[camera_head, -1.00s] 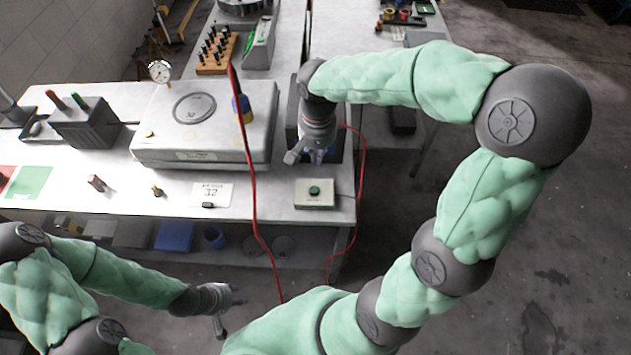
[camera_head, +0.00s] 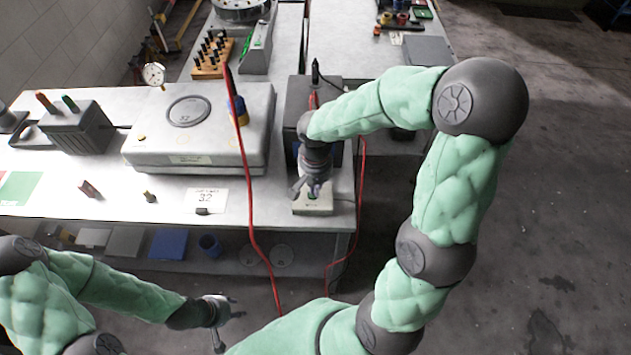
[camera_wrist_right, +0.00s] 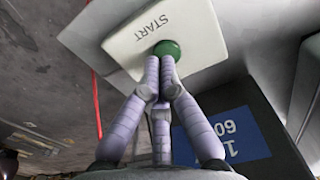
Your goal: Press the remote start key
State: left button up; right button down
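The remote start key is a pale box (camera_head: 314,210) at the front right of the bench. In the right wrist view the box (camera_wrist_right: 140,38) reads START beside its round green button (camera_wrist_right: 167,47). My right gripper (camera_head: 312,192) is over the box and hides most of the button in the head view. In the right wrist view the right gripper (camera_wrist_right: 160,65) has its fingertips together, empty, at the button's near edge. I cannot tell whether they touch it. My left gripper (camera_head: 226,318) hangs in front of the bench, its fingers spread and empty.
A dark box (camera_head: 297,94) stands behind the start key; its blue label (camera_wrist_right: 228,136) shows in the wrist view. A large grey unit (camera_head: 200,145) stands to the left. Red cables (camera_head: 249,200) run nearby. A card reading 32 (camera_head: 207,197) lies left of the key.

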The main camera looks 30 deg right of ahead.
pick_arm(q)
jog(key=shift+f, duration=0.1)
pick_arm(e)
jog(key=shift+f, duration=0.35)
jog(key=shift+s+f+b, duration=0.1)
jog(key=shift+f+b, duration=0.75)
pick_arm(q)
jog(key=shift+s+f, duration=0.1)
jog(key=shift+f, duration=0.7)
pick_arm(e)
jog(key=shift+s+a+f, duration=0.1)
jog(key=shift+s, duration=0.1)
jog(key=shift+w+r+p, duration=0.1)
jog(key=shift+r+p, duration=0.35)
jog(key=shift+p, duration=0.1)
notch_tip(320, 180, up, 4)
jog(key=p, duration=0.2)
jog(key=shift+w+r+p, duration=0.15)
jog(key=shift+p, duration=0.25)
pick_arm(q)
notch_tip(320, 180, up, 6)
jog(key=s+p, duration=0.1)
jog(key=p, duration=0.1)
jog(key=shift+a, duration=0.45)
pick_arm(e)
notch_tip(320, 180, up, 10)
jog(key=shift+f, duration=0.2)
